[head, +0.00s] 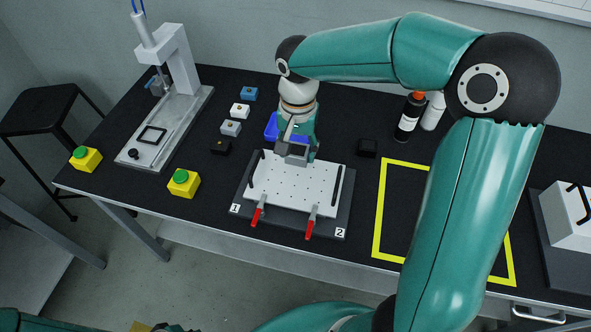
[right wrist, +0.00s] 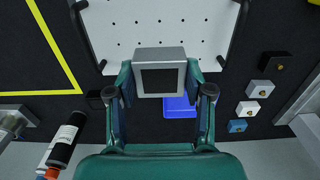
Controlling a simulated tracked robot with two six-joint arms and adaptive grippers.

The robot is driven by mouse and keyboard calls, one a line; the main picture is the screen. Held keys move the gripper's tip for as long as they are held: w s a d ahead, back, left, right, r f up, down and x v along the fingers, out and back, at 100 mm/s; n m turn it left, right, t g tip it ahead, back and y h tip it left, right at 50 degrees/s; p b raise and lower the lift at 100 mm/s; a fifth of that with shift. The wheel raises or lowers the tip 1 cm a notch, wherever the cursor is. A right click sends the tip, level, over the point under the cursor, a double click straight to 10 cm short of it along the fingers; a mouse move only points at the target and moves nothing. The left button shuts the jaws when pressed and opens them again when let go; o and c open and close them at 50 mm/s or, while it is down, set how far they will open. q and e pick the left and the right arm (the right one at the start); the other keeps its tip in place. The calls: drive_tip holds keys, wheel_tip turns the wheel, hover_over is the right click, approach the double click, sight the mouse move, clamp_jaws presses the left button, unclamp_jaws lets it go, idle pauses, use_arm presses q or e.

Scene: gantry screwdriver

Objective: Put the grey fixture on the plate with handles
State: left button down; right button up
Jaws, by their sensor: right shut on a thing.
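The grey fixture (head: 291,153), a small square block with a dark recessed face, is between the fingers of my right gripper (head: 297,148). In the right wrist view, the fingers of my right gripper (right wrist: 160,85) press on both sides of the fixture (right wrist: 160,54). The white perforated plate with handles (head: 294,188) lies on a dark base, with a black handle at each side. The fixture is at the plate's back edge; whether it touches the plate I cannot tell. The plate also shows in the right wrist view (right wrist: 163,25). My left gripper is not in view.
Two red clamps (head: 311,224) stand at the plate's front edge. A blue tray (head: 271,127) is partly hidden behind my right gripper. Several small blocks (head: 231,128) lie left of it. A yellow-outlined area (head: 379,210) and bottles (head: 409,118) are to the right.

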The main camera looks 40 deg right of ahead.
sight(297, 177)
drive_tip(key=shift+f, duration=3.45)
drive_tip(key=shift+f, duration=0.1)
drive_tip(key=o, duration=1.2)
drive_tip(key=shift+o, duration=0.2)
drive_tip(key=shift+r, duration=0.2)
wheel_tip(297, 177, up, 12)
drive_tip(key=shift+f+p, duration=0.1)
drive_tip(key=shift+p, duration=0.25)
